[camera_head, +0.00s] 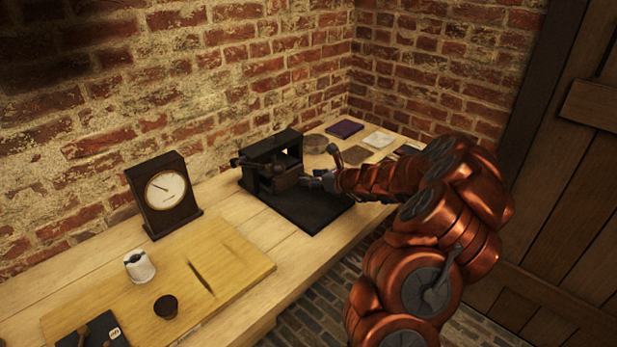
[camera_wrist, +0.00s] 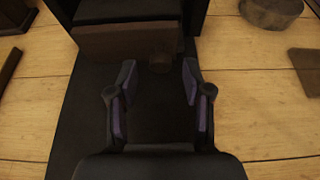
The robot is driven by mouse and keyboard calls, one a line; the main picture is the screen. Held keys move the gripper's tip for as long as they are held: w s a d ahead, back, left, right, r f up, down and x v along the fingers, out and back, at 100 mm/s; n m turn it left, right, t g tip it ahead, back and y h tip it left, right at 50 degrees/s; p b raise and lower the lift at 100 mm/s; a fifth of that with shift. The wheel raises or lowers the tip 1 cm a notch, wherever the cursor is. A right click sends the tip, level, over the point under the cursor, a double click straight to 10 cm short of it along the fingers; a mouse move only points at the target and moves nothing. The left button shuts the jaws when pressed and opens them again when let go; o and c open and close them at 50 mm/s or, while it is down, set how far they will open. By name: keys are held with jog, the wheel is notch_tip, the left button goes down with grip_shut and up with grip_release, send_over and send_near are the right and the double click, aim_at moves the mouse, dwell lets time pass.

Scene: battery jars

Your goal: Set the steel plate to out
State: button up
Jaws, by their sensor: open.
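A dark apparatus (camera_head: 273,160) stands on a black base (camera_head: 305,208) on the wooden bench. A brown block-like front part (camera_wrist: 125,42) of it shows in the wrist view, with a small round knob (camera_wrist: 160,63) at its right end. I cannot make out for certain which part is the steel plate. My gripper (camera_wrist: 158,82) is open and empty, above the black base. Its fingertips are on either side of the space just in front of the knob, and I see no grip on it. In the head view my gripper (camera_head: 316,181) is at the apparatus's right front.
A dial clock (camera_head: 166,190) stands left of the apparatus. A wooden board (camera_head: 215,262), white cup (camera_head: 139,266) and dark cup (camera_head: 166,307) are at front left. Brick walls bound the bench.

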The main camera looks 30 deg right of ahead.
jog(key=shift+x, duration=1.05)
grip_shut()
